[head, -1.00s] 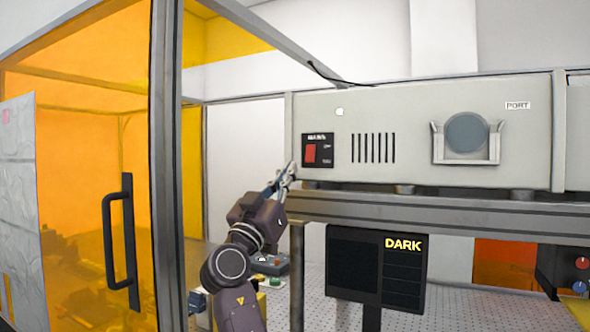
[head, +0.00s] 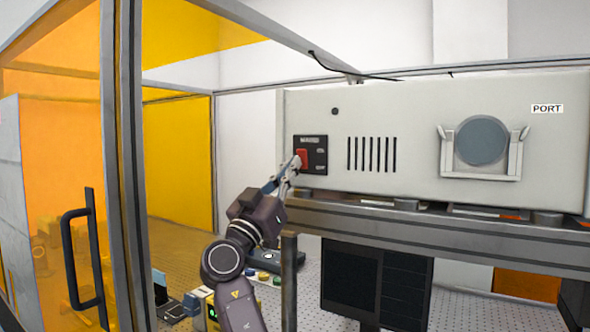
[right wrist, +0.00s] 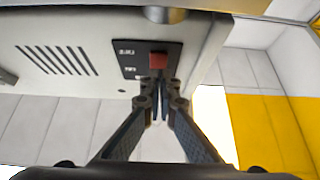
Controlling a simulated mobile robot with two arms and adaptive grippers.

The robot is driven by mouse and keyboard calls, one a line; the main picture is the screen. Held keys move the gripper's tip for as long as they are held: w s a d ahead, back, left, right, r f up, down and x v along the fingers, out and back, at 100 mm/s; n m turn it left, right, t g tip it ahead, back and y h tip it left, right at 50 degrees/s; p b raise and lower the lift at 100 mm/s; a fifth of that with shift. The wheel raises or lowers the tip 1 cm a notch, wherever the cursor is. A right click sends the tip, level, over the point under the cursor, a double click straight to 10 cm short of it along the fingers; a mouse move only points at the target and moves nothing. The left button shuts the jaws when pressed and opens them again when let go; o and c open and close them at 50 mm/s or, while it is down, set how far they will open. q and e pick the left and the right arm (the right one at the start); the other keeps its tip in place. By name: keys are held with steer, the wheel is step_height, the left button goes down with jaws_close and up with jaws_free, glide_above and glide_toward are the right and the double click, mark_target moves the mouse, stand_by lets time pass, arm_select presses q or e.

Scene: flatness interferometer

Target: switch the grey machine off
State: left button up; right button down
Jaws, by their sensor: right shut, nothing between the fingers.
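The grey machine (head: 420,110) is a long pale box on a metal frame. A dark switch plate (head: 318,142) with a red rocker switch (head: 301,158) sits at its left end. The small round lamp (head: 335,111) above the plate is dark. My right gripper (head: 293,168) is shut and empty, its tips at the red switch, touching or very close. In the right wrist view the shut fingertips (right wrist: 160,88) are just below the red switch (right wrist: 158,61). My left gripper is not in view.
A black screen (head: 352,278) below the machine is blank. A round port in a bracket (head: 481,140) is on the machine's right part. An amber enclosure with a black door handle (head: 80,260) stands at left. Small boxes (head: 265,278) lie on the perforated bench below.

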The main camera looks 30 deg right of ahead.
steer(key=r, duration=0.9)
steer(key=shift+d+r, duration=0.15)
steer(key=shift+d, duration=0.2)
